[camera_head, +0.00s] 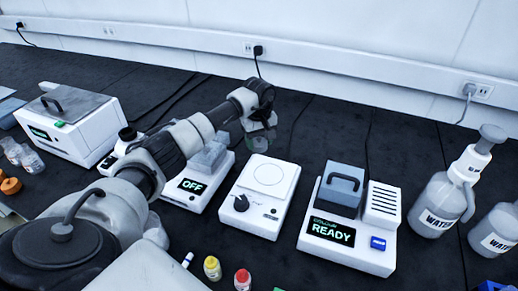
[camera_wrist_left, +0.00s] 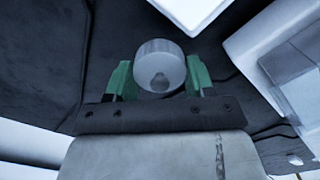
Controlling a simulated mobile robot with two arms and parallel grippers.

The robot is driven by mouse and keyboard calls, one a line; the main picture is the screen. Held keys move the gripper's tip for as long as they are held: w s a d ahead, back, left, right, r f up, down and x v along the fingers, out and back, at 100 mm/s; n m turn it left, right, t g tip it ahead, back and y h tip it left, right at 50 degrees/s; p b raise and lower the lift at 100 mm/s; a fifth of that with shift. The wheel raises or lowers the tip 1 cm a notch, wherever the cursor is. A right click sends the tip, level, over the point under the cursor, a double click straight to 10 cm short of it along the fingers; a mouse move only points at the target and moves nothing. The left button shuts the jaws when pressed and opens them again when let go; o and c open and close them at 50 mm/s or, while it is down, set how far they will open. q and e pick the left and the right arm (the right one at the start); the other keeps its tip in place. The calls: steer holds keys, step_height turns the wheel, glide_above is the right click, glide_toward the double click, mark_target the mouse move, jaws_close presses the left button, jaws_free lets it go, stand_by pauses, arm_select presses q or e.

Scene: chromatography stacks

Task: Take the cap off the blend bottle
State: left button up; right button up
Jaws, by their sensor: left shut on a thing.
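My left gripper (camera_head: 260,128) hangs above the dark bench, behind the white device with the round plate. It points downward. In the left wrist view its green fingertips (camera_wrist_left: 160,80) are shut on a pale round cap (camera_wrist_left: 160,60) with a ribbed edge. A small glassy shape shows at the fingers in the head view, too small to make out. I cannot tell whether the blend bottle is under the cap. My right gripper is not in view.
The device with the round plate (camera_head: 270,175) stands below my left gripper. Around it are an "OFF" device (camera_head: 193,187), a "READY" device (camera_head: 330,232) and a water bottle (camera_head: 437,203). Yellow-capped (camera_head: 211,268) and red-capped (camera_head: 242,279) vials stand in front.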

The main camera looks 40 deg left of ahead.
arm_select(q)
steer(key=shift+f, duration=2.05)
steer(key=shift+f, duration=0.15)
steer(key=o, duration=1)
step_height(320, 180, up, 12)
steer(key=shift+r, duration=0.15)
